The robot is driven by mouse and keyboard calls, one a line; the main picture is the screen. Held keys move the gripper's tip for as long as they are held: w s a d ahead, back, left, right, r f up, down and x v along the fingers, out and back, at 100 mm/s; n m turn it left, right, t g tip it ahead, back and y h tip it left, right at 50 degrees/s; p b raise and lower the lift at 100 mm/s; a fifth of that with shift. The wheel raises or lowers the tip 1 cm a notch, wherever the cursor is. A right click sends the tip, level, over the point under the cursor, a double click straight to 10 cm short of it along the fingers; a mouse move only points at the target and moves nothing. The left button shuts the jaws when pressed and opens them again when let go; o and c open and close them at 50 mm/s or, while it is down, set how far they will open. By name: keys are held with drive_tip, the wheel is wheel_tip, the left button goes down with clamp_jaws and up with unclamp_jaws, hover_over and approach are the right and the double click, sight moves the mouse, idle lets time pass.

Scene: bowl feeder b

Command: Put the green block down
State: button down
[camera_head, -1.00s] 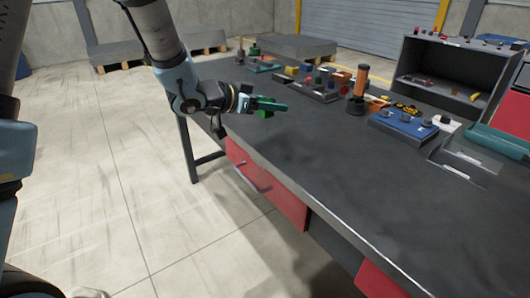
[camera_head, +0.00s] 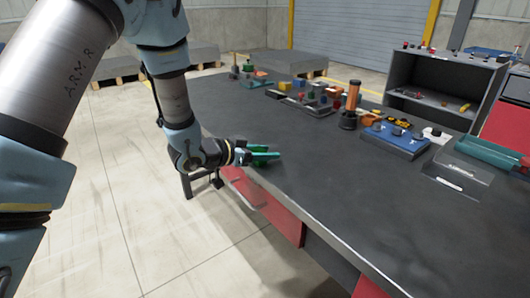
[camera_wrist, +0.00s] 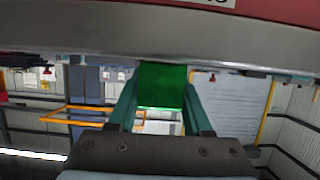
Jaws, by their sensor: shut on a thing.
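My gripper (camera_head: 267,154) has green fingers and points to the right, low over the near left edge of the dark workbench (camera_head: 330,190). It is shut on the green block (camera_wrist: 162,85), which sits between the two fingers in the wrist view. In the head view the block is mostly hidden by the similarly coloured fingers. The block is close to the bench top at its edge; I cannot tell whether it touches. In the wrist view the grey bench edge (camera_wrist: 160,32) crosses the top of the picture, just beyond the block.
Several coloured blocks in a tray (camera_head: 310,105) lie farther back. An orange cylinder (camera_head: 353,95), a blue fixture (camera_head: 396,140), a green tray (camera_head: 487,153) and a grey shelf (camera_head: 440,85) stand to the right. The bench's front middle is bare. Red drawers (camera_head: 270,205) are below.

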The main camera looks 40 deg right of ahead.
drive_tip(key=shift+f, duration=0.15)
drive_tip(key=shift+c, duration=1.7)
unclamp_jaws()
